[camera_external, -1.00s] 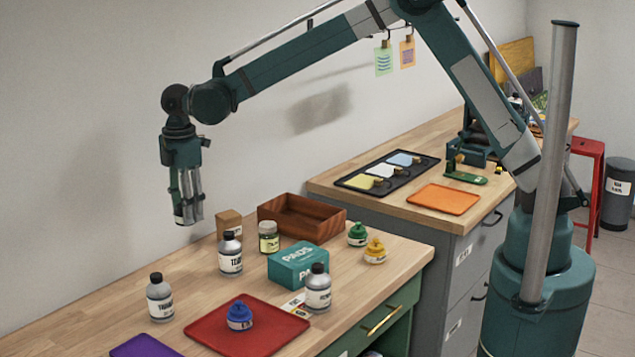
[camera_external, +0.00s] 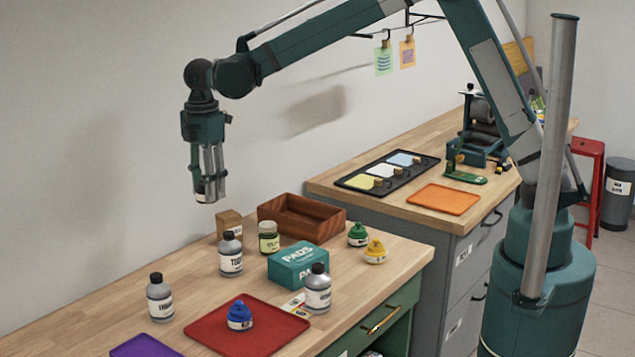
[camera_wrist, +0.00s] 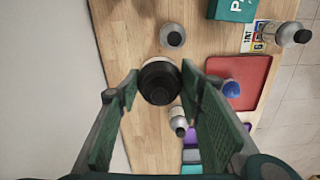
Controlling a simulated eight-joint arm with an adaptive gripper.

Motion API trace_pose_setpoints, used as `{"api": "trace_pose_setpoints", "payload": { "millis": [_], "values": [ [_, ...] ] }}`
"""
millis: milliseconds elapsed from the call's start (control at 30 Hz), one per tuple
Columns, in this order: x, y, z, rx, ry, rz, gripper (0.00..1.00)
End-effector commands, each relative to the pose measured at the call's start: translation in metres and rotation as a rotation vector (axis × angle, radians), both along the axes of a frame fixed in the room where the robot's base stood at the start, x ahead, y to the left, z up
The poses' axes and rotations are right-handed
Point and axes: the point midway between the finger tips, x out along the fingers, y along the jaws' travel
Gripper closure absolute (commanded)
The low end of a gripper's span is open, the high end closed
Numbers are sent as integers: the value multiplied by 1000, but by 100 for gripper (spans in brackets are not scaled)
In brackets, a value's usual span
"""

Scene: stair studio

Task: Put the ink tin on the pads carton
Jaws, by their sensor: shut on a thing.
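My gripper (camera_external: 208,190) is shut on a small round dark tin with a pale label, which I take to be the ink tin (camera_external: 200,190); its lettering is too small to read. In the wrist view the tin's dark round top (camera_wrist: 160,83) shows between the fingers (camera_wrist: 160,78). It hangs in the air above the back left of the workbench. The pads carton (camera_external: 298,264), a teal box with white lettering, sits on the bench, lower and to the right of my gripper. Its corner shows at the top of the wrist view (camera_wrist: 233,8).
Grey bottles (camera_external: 230,255) stand left and in front of the carton. Green (camera_external: 358,235) and yellow (camera_external: 376,252) pots are right. A red tray (camera_external: 275,335) holds a blue pot (camera_external: 240,316).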

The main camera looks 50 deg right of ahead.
Motion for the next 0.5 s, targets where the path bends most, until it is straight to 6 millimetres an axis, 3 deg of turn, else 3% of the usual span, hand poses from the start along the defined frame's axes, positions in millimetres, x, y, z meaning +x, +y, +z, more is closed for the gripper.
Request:
{"api": "trace_pose_setpoints", "payload": {
  "millis": [500],
  "values": [
    [-100, -77, 4, 0, 0, 40, 82]
  ]
}}
